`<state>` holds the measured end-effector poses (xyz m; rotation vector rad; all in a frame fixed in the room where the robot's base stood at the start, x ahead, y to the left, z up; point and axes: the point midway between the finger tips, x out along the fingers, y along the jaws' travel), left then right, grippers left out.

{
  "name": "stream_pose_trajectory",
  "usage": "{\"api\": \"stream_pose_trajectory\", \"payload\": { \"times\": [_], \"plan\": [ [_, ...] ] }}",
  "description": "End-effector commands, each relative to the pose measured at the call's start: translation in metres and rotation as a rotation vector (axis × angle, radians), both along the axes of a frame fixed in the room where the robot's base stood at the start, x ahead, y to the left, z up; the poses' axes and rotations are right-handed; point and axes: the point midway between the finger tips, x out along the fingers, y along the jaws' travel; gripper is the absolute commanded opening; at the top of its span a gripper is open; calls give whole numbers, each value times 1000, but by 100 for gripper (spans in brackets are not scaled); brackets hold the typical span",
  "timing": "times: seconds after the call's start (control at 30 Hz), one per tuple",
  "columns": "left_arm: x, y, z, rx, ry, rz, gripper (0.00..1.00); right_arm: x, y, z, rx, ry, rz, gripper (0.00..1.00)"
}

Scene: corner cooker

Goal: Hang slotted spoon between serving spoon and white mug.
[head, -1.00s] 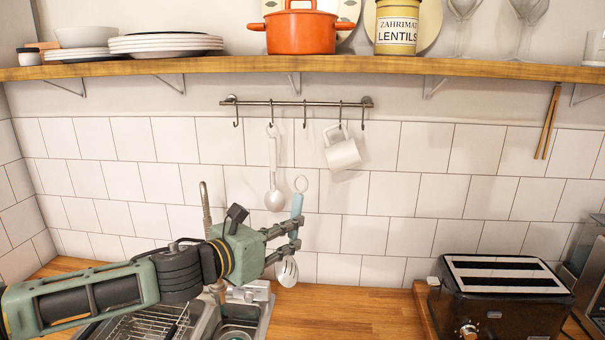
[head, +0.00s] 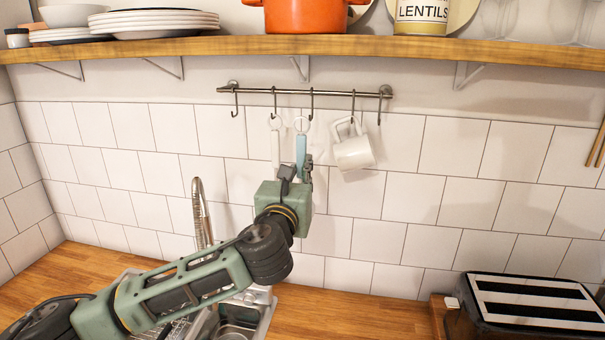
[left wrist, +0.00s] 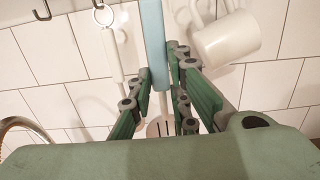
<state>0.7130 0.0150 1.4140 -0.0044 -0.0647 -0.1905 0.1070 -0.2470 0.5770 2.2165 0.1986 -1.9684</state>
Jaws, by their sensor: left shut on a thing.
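My left gripper (head: 304,172) is shut on the light blue handle of the slotted spoon (head: 301,148), which is upright with its ring at the top. The ring is just below and slightly left of the empty third hook (head: 311,100); I cannot tell whether they touch. In the left wrist view the blue handle (left wrist: 153,40) runs between the fingers, with the slotted head partly hidden below. The white serving spoon (head: 275,146) hangs on the second hook, its lower part hidden by my gripper. The white mug (head: 354,153) hangs tilted on the hook to the right. My right gripper is not in view.
The metal rail (head: 300,91) is on the tiled wall under a wooden shelf (head: 400,48). Its end hooks are empty. Below are a tap (head: 200,210), a sink (head: 240,318) and a black toaster (head: 525,305). The wall right of the mug is clear.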

Motion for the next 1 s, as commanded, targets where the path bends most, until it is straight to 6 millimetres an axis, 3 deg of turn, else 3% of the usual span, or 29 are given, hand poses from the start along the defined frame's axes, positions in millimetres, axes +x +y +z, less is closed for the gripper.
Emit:
{"api": "stream_pose_trajectory", "payload": {
  "times": [0.1, 0.23, 0.37, 0.63, 1.0],
  "plan": [
    [-1, 0, 1, -1, 1, -2, 0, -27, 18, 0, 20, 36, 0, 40],
    [-2, 0, -1, -3, 6, -2, 0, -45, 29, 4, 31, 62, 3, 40],
    [11, -3, -1, -3, 4, -2, 0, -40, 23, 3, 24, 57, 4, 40],
    [38, -9, -1, -3, 4, -3, 0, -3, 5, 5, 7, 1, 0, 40],
    [52, -11, -1, -2, 3, -4, 0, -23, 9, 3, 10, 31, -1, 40]
  ]
}}
